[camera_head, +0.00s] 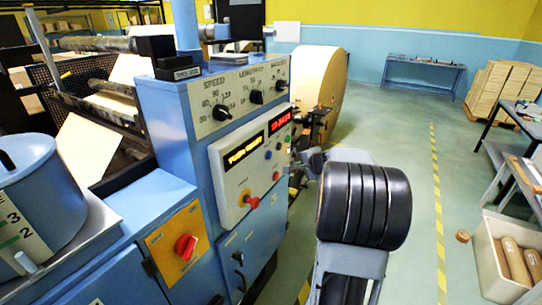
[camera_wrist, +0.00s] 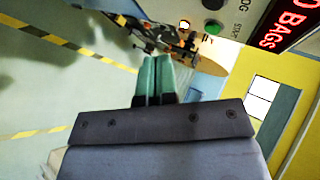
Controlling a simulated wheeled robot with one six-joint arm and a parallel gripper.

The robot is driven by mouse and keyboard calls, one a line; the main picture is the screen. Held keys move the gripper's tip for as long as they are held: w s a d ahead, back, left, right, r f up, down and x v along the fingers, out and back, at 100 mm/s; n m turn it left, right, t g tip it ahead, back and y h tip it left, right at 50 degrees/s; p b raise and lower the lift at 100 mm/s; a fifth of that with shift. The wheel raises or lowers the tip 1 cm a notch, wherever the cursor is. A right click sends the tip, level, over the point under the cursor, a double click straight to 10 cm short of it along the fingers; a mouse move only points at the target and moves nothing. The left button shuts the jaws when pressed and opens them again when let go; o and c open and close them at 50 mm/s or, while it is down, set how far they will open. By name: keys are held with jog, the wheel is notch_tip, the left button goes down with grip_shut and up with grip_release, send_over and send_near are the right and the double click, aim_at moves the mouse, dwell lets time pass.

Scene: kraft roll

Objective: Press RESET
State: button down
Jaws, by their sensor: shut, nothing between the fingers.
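The control panel (camera_head: 245,165) is a pale box on the blue machine, with two lit displays, several small buttons and a red mushroom knob (camera_head: 251,202). A blue button (camera_head: 268,155) sits below the red display. No RESET label is readable in either view. My gripper (camera_wrist: 155,60) is shut and empty, its two green fingers together. In the head view it is partly hidden by my black wrist and seems close to the panel's right side.
Dials (camera_head: 222,112) sit above the panel, and a red rotary switch (camera_head: 186,246) is on a yellow plate at lower left. The large kraft roll (camera_head: 313,78) stands behind. Open floor lies to the right, with a crate of rolls (camera_head: 489,250) beyond the yellow line.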

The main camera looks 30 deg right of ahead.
jog(key=w+a+p, duration=0.2)
jog(key=w+a, duration=0.2)
jog(key=w, duration=0.3)
jog(key=shift+w, duration=0.4)
jog(key=shift+w+a, duration=0.5)
jog(key=shift+w, duration=0.15)
dwell(3.2)
jog(key=shift+s+d+b, duration=0.1)
jog(key=shift+s+b, duration=0.05)
jog(key=shift+b, duration=0.15)
jog(key=shift+s+d+b, duration=0.3)
jog(key=shift+s+b, duration=0.05)
jog(key=shift+s, duration=0.25)
jog(key=shift+s, duration=0.1)
jog(key=shift+s+d+b, duration=0.35)
jog(key=shift+s+d, duration=0.05)
jog(key=shift+s, duration=0.3)
jog(key=shift+s+d+b, duration=0.35)
jog(key=shift+s+b, duration=0.05)
jog(key=shift+s, duration=0.3)
jog(key=shift+s+d+b, duration=0.35)
jog(key=shift+s+d, duration=0.05)
jog(key=shift+s, duration=0.3)
